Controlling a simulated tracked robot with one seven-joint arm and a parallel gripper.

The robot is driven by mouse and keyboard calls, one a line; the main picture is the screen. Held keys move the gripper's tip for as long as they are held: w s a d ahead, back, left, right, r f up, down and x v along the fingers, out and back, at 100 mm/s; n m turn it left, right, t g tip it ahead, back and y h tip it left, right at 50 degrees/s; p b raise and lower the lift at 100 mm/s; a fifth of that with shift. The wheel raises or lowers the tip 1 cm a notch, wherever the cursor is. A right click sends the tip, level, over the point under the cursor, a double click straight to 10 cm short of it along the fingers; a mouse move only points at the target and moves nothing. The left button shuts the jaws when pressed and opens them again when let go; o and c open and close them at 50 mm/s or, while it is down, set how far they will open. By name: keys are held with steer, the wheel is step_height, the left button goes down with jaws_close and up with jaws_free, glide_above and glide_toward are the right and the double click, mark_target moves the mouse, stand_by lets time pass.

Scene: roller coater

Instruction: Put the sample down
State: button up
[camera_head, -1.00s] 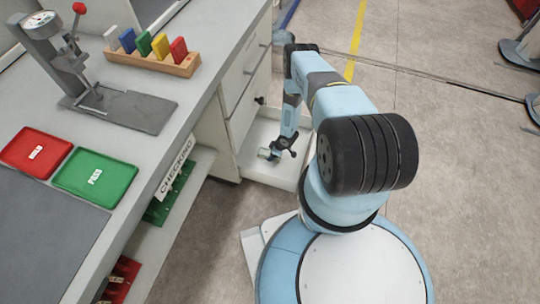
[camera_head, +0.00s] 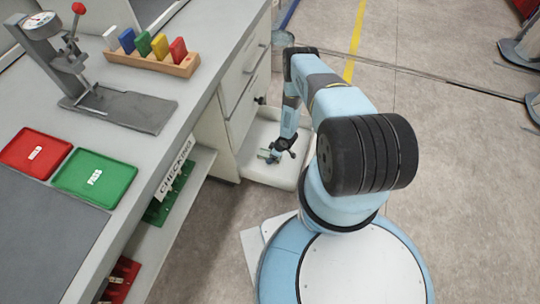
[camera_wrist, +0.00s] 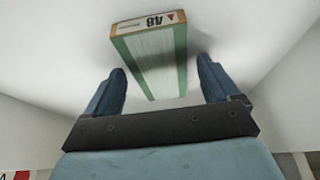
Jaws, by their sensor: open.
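The sample (camera_wrist: 155,60) is a pale block with green long edges and a white end label bearing a number and a red triangle. In the wrist view it lies on a white surface, between the two dark fingers of my gripper (camera_wrist: 160,72). The fingers are spread, with a gap visible to the right of the block. In the head view my gripper (camera_head: 270,156) is low inside the white open drawer or tray (camera_head: 268,176) at the cabinet's foot. The sample is very small there and mostly hidden by the gripper.
The bench on the left holds a red tray (camera_head: 36,152), a green PASS tray (camera_head: 95,178), a gauge stand (camera_head: 120,108) and a wooden rack (camera_head: 150,62) of coloured pieces. The drawer cabinet (camera_head: 235,110) stands close left of my arm.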

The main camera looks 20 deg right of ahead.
steer(key=v, duration=1.2)
steer(key=shift+w+a, duration=0.1)
